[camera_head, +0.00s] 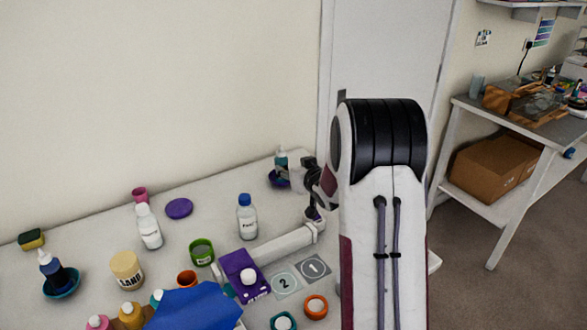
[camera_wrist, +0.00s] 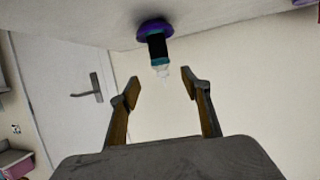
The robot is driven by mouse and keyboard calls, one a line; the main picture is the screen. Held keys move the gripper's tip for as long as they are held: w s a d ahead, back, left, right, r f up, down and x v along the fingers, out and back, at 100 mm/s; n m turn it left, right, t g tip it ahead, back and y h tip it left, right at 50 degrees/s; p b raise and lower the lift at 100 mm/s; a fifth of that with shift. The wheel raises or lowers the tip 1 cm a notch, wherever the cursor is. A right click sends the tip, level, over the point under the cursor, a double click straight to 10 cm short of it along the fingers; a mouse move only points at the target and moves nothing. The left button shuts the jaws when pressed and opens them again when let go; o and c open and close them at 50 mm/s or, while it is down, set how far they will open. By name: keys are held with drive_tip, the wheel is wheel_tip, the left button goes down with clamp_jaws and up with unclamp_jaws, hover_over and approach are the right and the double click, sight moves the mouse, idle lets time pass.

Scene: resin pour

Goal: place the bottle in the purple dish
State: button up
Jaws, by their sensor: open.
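A bottle with a teal body, a dark label and a clear top (camera_wrist: 158,48) stands in a purple dish (camera_wrist: 143,27) in the wrist view, which shows the scene upside down. In the head view the bottle (camera_head: 281,159) and the purple dish (camera_head: 274,180) are at the table's far edge, partly hidden by my arm's end. My gripper (camera_wrist: 160,85) is open and empty. Its fingertips are apart on either side, just short of the bottle's top in the picture, with no contact visible. In the head view the fingers are hard to make out.
A flat purple round thing (camera_head: 179,208), a white bottle (camera_head: 149,228) and a blue-capped bottle (camera_head: 247,217) stand to the left. A purple box (camera_head: 239,268) and numbered squares (camera_head: 286,285) lie nearer. A wall is close behind the table.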

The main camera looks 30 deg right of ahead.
idle(0.3)
drive_tip(key=s+a+r+g, duration=0.4)
drive_tip(key=s+a+r, duration=0.85)
drive_tip(key=s, duration=0.25)
drive_tip(key=s+a+f+g+y, duration=0.1)
drive_tip(key=s+a, duration=0.4)
drive_tip(key=s, duration=0.4)
drive_tip(key=s+a+f+n+g, duration=0.1)
drive_tip(key=s+a, duration=0.4)
drive_tip(key=s, duration=0.4)
drive_tip(key=s+a+f+n+g+y, duration=0.1)
drive_tip(key=s+a, duration=0.4)
drive_tip(key=s, duration=0.4)
drive_tip(key=shift+s+a+g+y, duration=0.3)
drive_tip(key=shift+s+a+g, duration=0.1)
